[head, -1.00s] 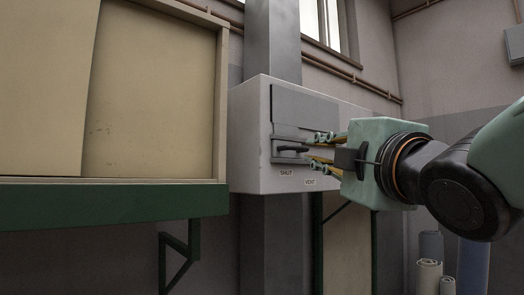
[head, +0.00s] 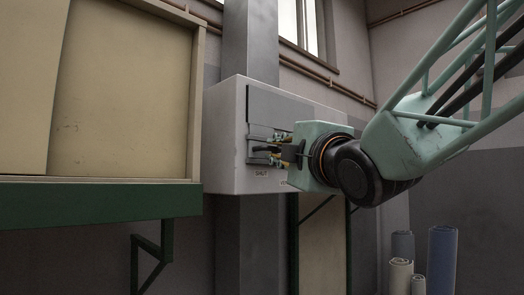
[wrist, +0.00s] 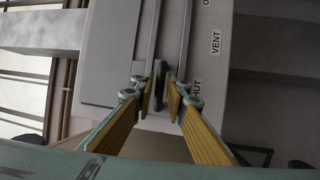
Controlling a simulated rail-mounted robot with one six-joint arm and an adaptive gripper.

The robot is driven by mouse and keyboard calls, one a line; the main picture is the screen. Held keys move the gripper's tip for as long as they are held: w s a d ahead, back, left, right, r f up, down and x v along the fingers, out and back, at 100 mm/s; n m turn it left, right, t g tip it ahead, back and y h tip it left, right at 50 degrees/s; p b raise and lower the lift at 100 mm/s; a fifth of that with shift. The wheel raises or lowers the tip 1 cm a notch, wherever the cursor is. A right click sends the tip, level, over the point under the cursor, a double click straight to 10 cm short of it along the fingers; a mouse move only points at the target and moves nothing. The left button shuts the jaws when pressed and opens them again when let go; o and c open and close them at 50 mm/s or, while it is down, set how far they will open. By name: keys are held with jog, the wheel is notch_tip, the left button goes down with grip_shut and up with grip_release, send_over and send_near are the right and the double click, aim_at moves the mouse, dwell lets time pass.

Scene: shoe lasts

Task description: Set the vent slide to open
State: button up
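The vent slide (head: 252,152) is on the front of a pale grey box (head: 225,150) on the wall column. Its dark handle (head: 264,149) sits just above the SHUT label (head: 261,173). In the wrist view the handle (wrist: 161,82) is at the SHUT end of the slide track, and a label beginning with O is partly cut off at the top. My gripper (wrist: 160,98) has its yellow-padded fingers on either side of the handle, with narrow gaps showing. In the head view my gripper (head: 279,150) is at the handle and partly hides it.
A VENT label (wrist: 215,42) is beside the track. A cream sliding panel in a frame (head: 120,90) with a green ledge (head: 100,205) stands left of the box. Rolled material (head: 442,258) stands at lower right. Open air lies in front of the box.

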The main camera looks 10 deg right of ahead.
jog(key=shift+w+r, duration=0.1)
jog(key=shift+w, duration=0.3)
jog(key=shift+c, duration=0.7)
grip_shut()
